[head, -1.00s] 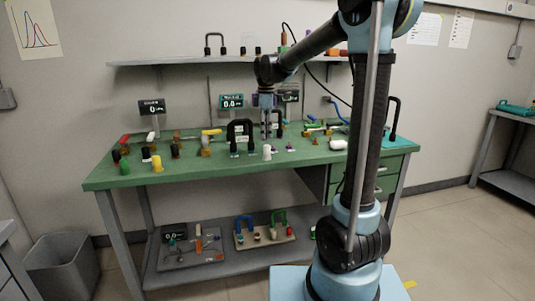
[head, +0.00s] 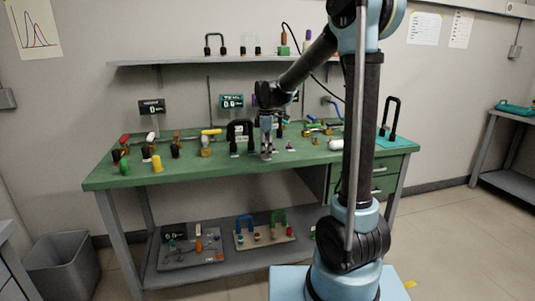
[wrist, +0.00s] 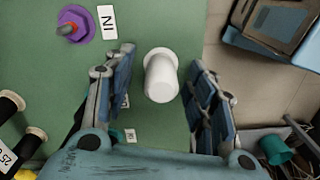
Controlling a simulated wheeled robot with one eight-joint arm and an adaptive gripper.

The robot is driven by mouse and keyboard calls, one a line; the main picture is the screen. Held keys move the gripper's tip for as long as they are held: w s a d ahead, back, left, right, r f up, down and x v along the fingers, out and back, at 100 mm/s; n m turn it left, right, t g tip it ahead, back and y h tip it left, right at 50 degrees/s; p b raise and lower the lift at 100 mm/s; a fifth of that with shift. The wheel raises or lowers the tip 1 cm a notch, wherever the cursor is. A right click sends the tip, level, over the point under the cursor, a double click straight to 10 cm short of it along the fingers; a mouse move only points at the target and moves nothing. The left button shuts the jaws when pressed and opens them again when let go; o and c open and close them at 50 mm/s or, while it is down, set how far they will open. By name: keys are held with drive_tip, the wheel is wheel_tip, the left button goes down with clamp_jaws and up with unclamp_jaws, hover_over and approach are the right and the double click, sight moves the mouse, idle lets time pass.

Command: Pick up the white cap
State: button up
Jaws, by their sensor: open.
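The white cap (wrist: 161,80) is a small rounded cylinder with a wider rim, standing near the front edge of the green bench top (wrist: 60,80). My gripper (wrist: 160,66) is open, with one finger to each side of the cap and visible gaps between. In the head view, my gripper (head: 267,152) points down at the bench and largely hides the cap.
A purple hexagonal piece (wrist: 73,24) and an "IN" label (wrist: 107,22) lie left of the cap. Black handles (head: 240,136) stand left of my gripper. A white piece (head: 336,145) lies to the right. A shelf (head: 190,61) runs above the bench.

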drive_tip(key=c, duration=1.1)
drive_tip(key=shift+o, duration=0.2)
drive_tip(key=shift+r, duration=0.1)
wheel_tip(320, 180, up, 10)
drive_tip(key=shift+f, duration=0.1)
